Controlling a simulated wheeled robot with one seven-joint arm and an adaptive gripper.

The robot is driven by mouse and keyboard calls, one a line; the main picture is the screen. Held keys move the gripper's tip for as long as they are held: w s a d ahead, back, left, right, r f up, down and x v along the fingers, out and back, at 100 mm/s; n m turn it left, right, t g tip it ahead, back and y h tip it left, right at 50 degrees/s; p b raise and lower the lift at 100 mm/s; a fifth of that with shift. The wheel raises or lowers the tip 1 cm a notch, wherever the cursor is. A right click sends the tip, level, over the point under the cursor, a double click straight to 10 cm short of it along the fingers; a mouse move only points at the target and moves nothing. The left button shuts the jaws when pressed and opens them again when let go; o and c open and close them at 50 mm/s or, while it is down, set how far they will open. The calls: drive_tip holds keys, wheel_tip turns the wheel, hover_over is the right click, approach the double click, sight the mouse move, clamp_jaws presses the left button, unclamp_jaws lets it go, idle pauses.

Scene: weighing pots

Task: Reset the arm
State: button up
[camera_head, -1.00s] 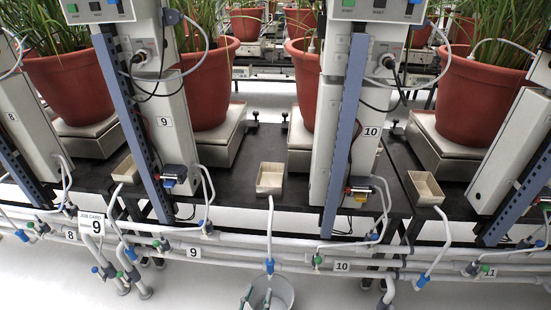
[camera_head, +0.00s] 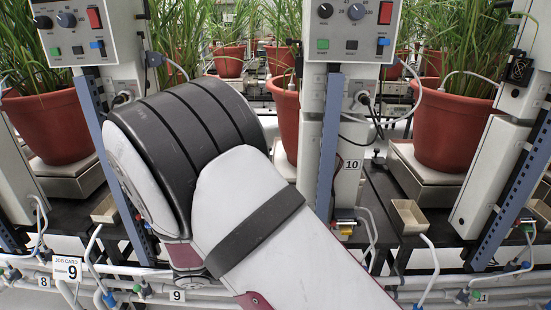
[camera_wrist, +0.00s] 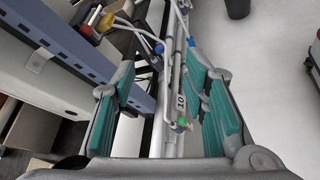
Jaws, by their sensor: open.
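My arm (camera_head: 255,215) fills the middle of the head view, with a dark ribbed joint at the upper left and a white link running down to the right. My gripper (camera_wrist: 163,90) shows only in the wrist view. Its teal-padded fingers are spread apart with nothing held between them. Beyond the gap lie white pipes with a tag 10 (camera_wrist: 181,101), apparently not gripped. In the head view the gripper is outside the frame.
Control columns, including column 10 (camera_head: 352,165), stand between red pots (camera_head: 445,125) on scales. A beige tray (camera_head: 408,216) sits at the black bench's front. In the wrist view, a blue upright (camera_wrist: 65,40) is close left; pale floor (camera_wrist: 260,65) is open right.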

drive_tip(key=s+d+r+m+g+y, duration=0.3)
drive_tip(key=s+d+r+m, duration=0.25)
drive_tip(key=r, duration=0.25)
drive_tip(key=s+d+r+m+g+y, duration=0.3)
drive_tip(key=s+d+r+m, duration=0.1)
drive_tip(key=s+d+r, duration=0.3)
drive_tip(key=s+d+r+m+t+y, duration=0.1)
drive_tip(key=s+r+m+y, duration=0.25)
drive_tip(key=s, duration=0.45)
drive_tip(key=s+r+m+t+y, duration=0.1)
drive_tip(key=s+r+m+y, duration=0.2)
drive_tip(key=s, duration=0.6)
wheel_tip(320, 180, up, 30)
drive_tip(key=t+p, duration=0.4)
drive_tip(key=p, duration=2.5)
drive_tip(key=shift+d, duration=0.2)
